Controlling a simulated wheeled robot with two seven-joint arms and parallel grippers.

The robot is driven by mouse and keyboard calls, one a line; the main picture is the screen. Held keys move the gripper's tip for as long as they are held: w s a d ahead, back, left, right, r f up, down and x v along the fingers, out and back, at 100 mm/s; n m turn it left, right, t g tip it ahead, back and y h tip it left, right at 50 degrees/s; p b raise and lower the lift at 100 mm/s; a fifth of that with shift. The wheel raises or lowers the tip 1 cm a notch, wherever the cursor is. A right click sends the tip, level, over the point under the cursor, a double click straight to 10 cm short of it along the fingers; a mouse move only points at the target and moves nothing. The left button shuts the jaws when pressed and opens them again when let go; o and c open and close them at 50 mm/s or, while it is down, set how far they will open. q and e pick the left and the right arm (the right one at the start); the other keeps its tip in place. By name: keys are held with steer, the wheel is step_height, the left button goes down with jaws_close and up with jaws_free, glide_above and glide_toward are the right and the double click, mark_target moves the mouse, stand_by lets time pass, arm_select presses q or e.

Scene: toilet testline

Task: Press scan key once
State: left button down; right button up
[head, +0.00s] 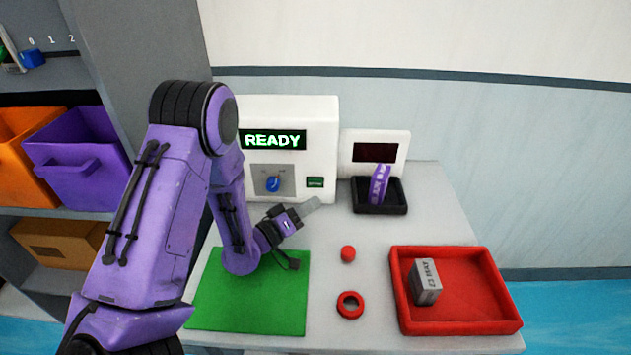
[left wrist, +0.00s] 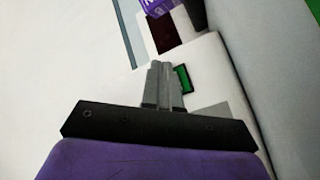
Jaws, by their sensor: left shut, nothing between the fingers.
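The white machine (head: 320,125) stands at the back of the table, with a lit display (head: 272,140) reading "READY". A small green key (head: 315,182), likely the scan key, is low on the right of its front face; its label is too small to read. My left gripper (head: 312,204) is shut and empty, its tips just below and in front of that key. In the left wrist view the green key (left wrist: 184,77) shows just right of the shut fingertips (left wrist: 160,68). Contact cannot be told. My right gripper is not in view.
A blue knob (head: 273,184) is left of the key. A black tray (head: 380,208) with a purple item (head: 379,184) stands right, before a dark-screened unit (head: 400,138). A green mat (head: 283,317), red ball (head: 348,254), red ring (head: 350,305) and red tray (head: 470,328) with a grey box (head: 425,282) lie nearer.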

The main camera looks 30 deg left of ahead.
mark_target(322, 184)
arm_select(q)
steer(key=shift+w+a, duration=0.5)
steer(key=shift+w, duration=0.25)
steer(key=shift+w+a, duration=0.45)
steer(key=shift+w, duration=0.3)
steer(key=shift+w, duration=0.1)
stand_by(0.8)
steer(key=shift+w+a, duration=0.2)
steer(key=shift+w, duration=0.1)
steer(key=shift+w+a, duration=0.2)
steer(key=shift+w, duration=0.1)
stand_by(0.6)
steer(key=shift+s+d, duration=0.1)
steer(key=shift+s, duration=0.05)
steer(key=shift+s+d, duration=0.35)
steer(key=shift+s, duration=0.2)
steer(key=shift+s+d, duration=0.45)
steer(key=shift+s, duration=0.25)
steer(key=shift+s+d, duration=0.4)
steer(key=shift+s, duration=0.35)
steer(key=shift+s+d, duration=0.45)
steer(key=shift+s, duration=0.25)
